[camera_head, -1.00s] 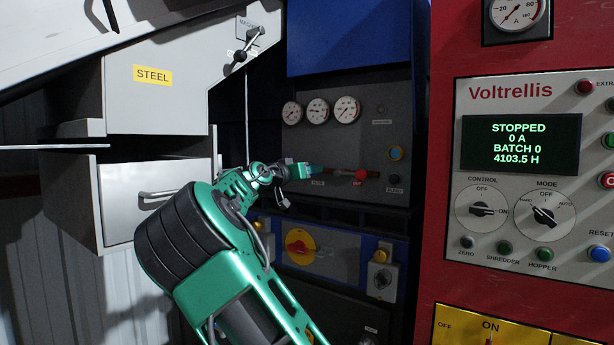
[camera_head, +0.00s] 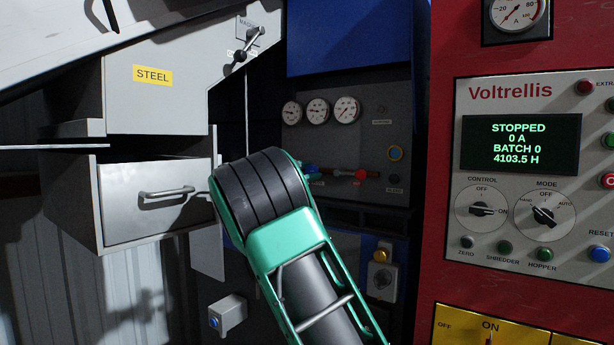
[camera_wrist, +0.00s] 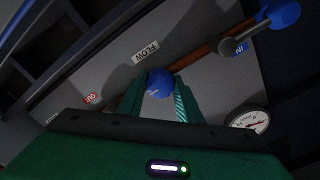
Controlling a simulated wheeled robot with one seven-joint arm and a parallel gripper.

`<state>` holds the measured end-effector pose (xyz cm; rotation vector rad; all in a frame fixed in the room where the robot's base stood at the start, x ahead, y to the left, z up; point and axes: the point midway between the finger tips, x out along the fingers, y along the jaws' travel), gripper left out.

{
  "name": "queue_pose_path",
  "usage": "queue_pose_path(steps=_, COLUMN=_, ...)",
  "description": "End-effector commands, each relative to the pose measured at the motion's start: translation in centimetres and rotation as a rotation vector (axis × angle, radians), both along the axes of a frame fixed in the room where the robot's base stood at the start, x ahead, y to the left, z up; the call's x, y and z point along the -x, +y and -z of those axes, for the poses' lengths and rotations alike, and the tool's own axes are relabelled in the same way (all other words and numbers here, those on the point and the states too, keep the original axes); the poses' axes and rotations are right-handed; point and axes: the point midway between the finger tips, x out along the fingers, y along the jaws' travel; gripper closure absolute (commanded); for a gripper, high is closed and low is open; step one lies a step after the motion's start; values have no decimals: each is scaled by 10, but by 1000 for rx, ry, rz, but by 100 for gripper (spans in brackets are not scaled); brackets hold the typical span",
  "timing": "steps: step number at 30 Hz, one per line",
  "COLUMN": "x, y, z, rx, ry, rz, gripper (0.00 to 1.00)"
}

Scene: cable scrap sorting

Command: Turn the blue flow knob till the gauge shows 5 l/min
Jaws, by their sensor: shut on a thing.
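The blue flow knob (camera_wrist: 159,82) sits between the fingers of my gripper (camera_wrist: 160,92) in the wrist view, beside the FLOW label (camera_wrist: 146,52). My gripper is shut on it. A round white gauge (camera_wrist: 250,122) shows at the right of the wrist view, partly cut off by my gripper body; its reading is too small to tell. In the head view my arm covers most of the gripper and the knob. Three gauges (camera_head: 319,111) sit on the grey panel above; their scales are unreadable, and I cannot tell which shows flow.
A copper-coloured pipe (camera_wrist: 212,48) runs to a blue handle (camera_wrist: 280,15) near an IN label; an OUT label (camera_wrist: 90,98) is at left. The steel drawer (camera_head: 155,200) stands left, the red Voltrellis cabinet (camera_head: 440,130) right.

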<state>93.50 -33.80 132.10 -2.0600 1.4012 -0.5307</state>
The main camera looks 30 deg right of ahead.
Motion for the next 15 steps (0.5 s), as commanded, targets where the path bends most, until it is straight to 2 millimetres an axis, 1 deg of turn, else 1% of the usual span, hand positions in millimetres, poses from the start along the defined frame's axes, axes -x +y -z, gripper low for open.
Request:
queue_pose_path(steps=1, x=-2, y=2, z=3, rx=-21, ry=-37, rz=-5, gripper=91)
queue_pose_path(steps=9, x=-2, y=2, z=4, rx=-111, ry=-260, rz=-5, gripper=91)
queue_pose_path(steps=15, x=-3, y=2, z=4, rx=-164, ry=-391, rz=-5, gripper=91)
